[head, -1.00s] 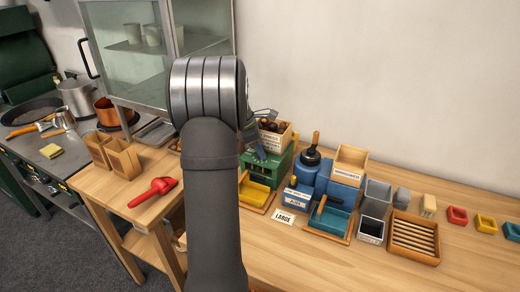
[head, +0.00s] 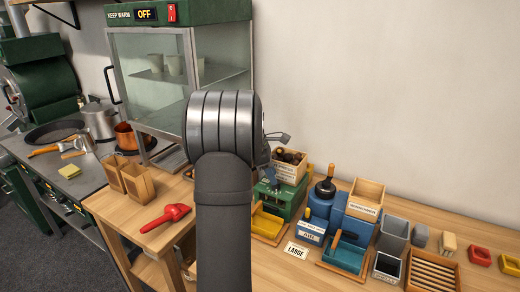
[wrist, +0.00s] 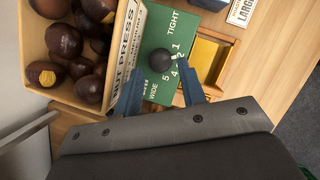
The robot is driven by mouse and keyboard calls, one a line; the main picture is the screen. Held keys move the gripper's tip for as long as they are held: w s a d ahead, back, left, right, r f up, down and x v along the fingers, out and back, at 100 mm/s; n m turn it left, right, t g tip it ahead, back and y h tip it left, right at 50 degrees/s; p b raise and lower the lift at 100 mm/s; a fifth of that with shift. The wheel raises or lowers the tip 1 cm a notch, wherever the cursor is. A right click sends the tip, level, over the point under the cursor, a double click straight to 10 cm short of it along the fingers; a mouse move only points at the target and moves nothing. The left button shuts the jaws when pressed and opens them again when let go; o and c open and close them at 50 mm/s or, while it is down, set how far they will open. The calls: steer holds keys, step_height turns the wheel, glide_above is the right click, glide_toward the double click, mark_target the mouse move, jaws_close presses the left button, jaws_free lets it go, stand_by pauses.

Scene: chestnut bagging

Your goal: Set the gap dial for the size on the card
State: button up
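The card (head: 296,250) reads LARGE and lies on the table in front of the green press (head: 292,200). In the wrist view, the card (wrist: 241,10) is cut off at the top right. The press's green scale (wrist: 154,28) runs from TIGHT, by 1, to WIDE, by 5. A round black knob (wrist: 163,60) sits beside the numbers; I cannot tell which number it marks. My gripper (wrist: 160,90) is open, with one blue finger on each side just short of the knob, apart from it. In the head view my arm hides most of the gripper.
A wooden box of chestnuts (wrist: 30,100) stands left of the scale in the wrist view, close to my left finger. A yellow tray (head: 268,225) sits before the press. A blue machine (head: 352,210) stands to its right. A glass cabinet (head: 150,90) is behind left.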

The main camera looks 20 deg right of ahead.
steer(key=v, duration=1.4)
steer(key=shift+r, duration=0.3)
steer(key=shift+a, duration=0.1)
steer(key=shift+o, duration=1.4)
steer(key=s+d+n+t, duration=0.1)
steer(key=s+n+t, duration=0.4)
steer(key=n, duration=0.5)
steer(key=shift+n+g+y, duration=0.3)
steer(key=shift+g+y, duration=0.2)
steer(key=x, duration=0.5)
steer(key=s+x, duration=0.1)
steer(key=x, duration=1.1)
steer(key=shift+s+d+f, duration=0.15)
steer(key=shift+d+f, duration=0.05)
steer(key=shift+d, duration=0.15)
steer(key=c, duration=1)
